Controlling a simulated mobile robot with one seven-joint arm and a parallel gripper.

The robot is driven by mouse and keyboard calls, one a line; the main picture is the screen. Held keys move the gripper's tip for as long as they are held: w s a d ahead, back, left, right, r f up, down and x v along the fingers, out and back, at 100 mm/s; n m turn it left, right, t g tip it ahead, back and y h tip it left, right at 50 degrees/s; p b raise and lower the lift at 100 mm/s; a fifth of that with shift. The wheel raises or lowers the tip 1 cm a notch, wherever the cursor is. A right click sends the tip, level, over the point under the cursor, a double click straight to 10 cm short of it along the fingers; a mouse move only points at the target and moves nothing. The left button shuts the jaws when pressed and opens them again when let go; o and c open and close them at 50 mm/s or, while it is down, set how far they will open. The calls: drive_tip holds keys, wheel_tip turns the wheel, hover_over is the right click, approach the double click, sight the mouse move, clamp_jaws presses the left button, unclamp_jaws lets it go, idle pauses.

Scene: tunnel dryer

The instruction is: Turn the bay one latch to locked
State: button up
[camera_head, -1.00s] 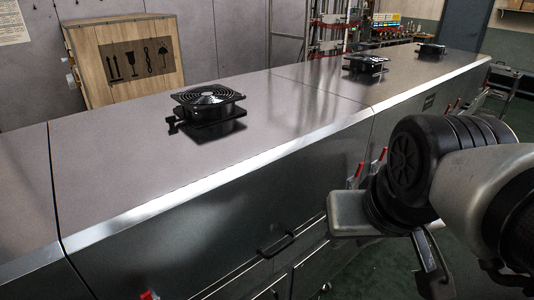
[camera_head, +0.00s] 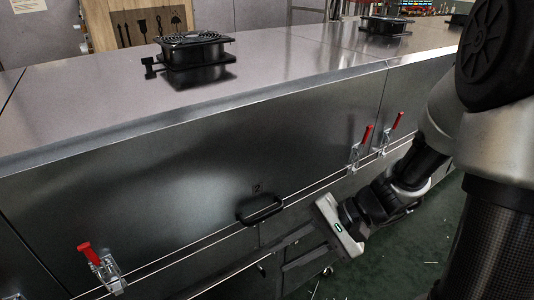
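Three toggle latches with red handles show on the steel dryer front. One latch (camera_head: 100,268) is at the lower left, its red handle tilted up and left. Two more, a latch (camera_head: 359,150) and a latch (camera_head: 388,135), stand close together at the right, with handles pointing up. The panel between them carries a "2" and a black handle (camera_head: 262,211); I see no bay one label, so I cannot tell which latch is bay one's. My gripper (camera_head: 339,226) is in front of the panel's lower right, below the right latches and apart from them. Its fingers cannot be made out.
The long dryer top (camera_head: 110,95) carries a black fan unit (camera_head: 194,57) and another fan (camera_head: 386,25) farther back. A wooden crate (camera_head: 150,22) stands behind. Green floor (camera_head: 400,250) lies open at the lower right.

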drive_tip(key=w+f+m+t+y, duration=0.45)
drive_tip(key=f+m, duration=0.25)
drive_tip(key=f, duration=0.2)
drive_tip(key=m+t+h, duration=0.7)
drive_tip(key=m, duration=0.8)
approach(265, 274)
drive_tip(key=b+x, duration=0.4)
drive_tip(key=x, duration=0.5)
drive_tip(key=shift+f, duration=0.15)
clamp_jaws()
